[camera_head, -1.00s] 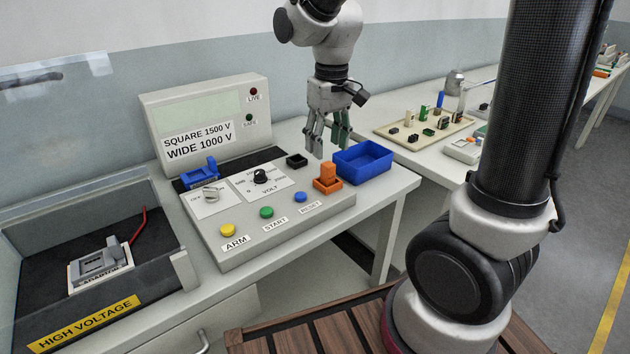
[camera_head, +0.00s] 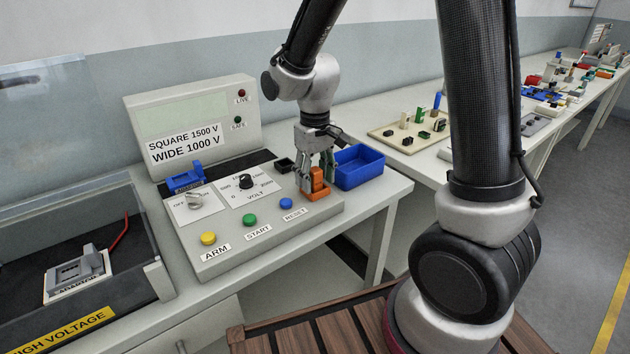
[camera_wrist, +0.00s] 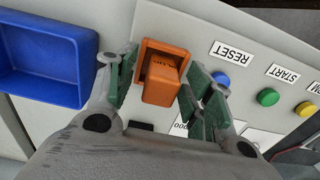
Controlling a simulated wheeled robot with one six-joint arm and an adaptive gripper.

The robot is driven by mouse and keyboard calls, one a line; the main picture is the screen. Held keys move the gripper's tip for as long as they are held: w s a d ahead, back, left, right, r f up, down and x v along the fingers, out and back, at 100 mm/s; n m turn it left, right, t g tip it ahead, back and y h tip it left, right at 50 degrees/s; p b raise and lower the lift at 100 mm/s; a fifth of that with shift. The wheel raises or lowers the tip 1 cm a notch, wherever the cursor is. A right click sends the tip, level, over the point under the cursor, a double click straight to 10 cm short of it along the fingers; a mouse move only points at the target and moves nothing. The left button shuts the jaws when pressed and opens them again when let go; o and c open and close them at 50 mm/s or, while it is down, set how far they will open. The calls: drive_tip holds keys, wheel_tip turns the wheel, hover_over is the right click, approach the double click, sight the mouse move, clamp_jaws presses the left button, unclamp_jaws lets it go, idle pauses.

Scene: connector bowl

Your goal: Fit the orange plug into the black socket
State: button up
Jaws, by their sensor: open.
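The orange plug (camera_head: 317,179) stands upright in an orange socket on the right end of the grey console. It also shows in the wrist view (camera_wrist: 160,88), with the orange socket (camera_wrist: 185,54) around its lower part. My gripper (camera_head: 317,183) is low over the plug, with its fingers on either side of it. In the wrist view my gripper (camera_wrist: 158,95) is open, and a gap shows between the right finger and the plug. The black socket (camera_head: 285,165) sits on the console, left of and behind the plug; it looks empty.
A blue bin (camera_head: 360,167) stands right beside the console, close to my gripper. The blue connector (camera_head: 186,177), the volt knob (camera_head: 246,182) and the ARM, START and RESET (camera_head: 286,204) buttons are on the console. A tray of small parts (camera_head: 410,136) lies farther back.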

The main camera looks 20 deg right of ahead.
drive_tip(key=c, duration=1.1)
drive_tip(key=shift+r, duration=0.1)
